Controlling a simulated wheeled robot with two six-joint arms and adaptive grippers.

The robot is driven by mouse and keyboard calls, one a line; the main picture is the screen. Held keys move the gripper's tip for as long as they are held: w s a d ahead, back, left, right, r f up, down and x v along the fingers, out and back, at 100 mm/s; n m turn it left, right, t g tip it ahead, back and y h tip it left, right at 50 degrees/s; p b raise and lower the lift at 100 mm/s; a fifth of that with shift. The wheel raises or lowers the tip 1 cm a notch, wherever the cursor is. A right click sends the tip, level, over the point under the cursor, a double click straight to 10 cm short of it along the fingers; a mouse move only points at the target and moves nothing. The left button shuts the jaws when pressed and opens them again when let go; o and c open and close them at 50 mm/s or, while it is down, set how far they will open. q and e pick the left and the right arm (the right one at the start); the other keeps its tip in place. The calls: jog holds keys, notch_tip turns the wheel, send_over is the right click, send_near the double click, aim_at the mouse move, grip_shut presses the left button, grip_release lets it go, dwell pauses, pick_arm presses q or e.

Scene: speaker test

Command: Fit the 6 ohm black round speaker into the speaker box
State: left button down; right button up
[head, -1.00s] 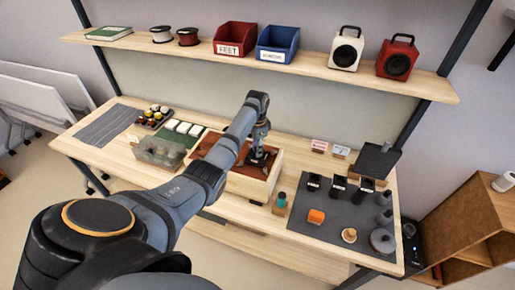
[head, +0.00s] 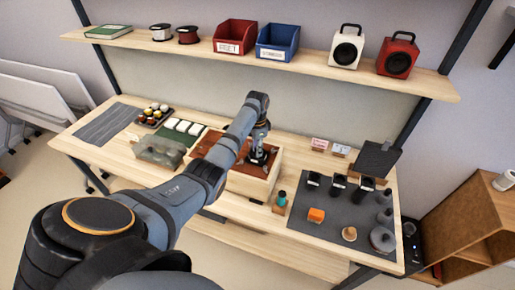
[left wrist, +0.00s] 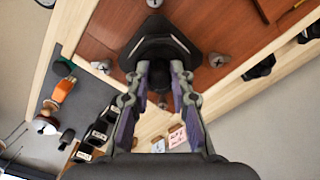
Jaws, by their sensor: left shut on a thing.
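My left gripper (head: 259,154) is over the open wooden speaker box (head: 247,186), which has a reddish-brown inside. In the left wrist view, my left gripper (left wrist: 160,72) is shut on a black speaker (left wrist: 152,43) with an angular, flared rim. The speaker is low against the reddish-brown surface; I cannot tell whether it is seated. Grey knobs or screws (left wrist: 219,60) stand around it. The held speaker's label is hidden. Several other black pieces with white labels (head: 338,185) stand on the dark mat (head: 330,233). My right gripper is not in view.
An orange block (head: 316,215), a teal-topped item (head: 281,198) and grey weights (head: 382,239) are on the right. A clear case (head: 159,152) is left of the box. A shelf (head: 210,48) with bins and two speakers runs above.

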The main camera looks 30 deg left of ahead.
pick_arm(q)
jog(key=shift+f, duration=0.3)
jog(key=c, duration=1.1)
grip_release()
notch_tip(320, 180, up, 12)
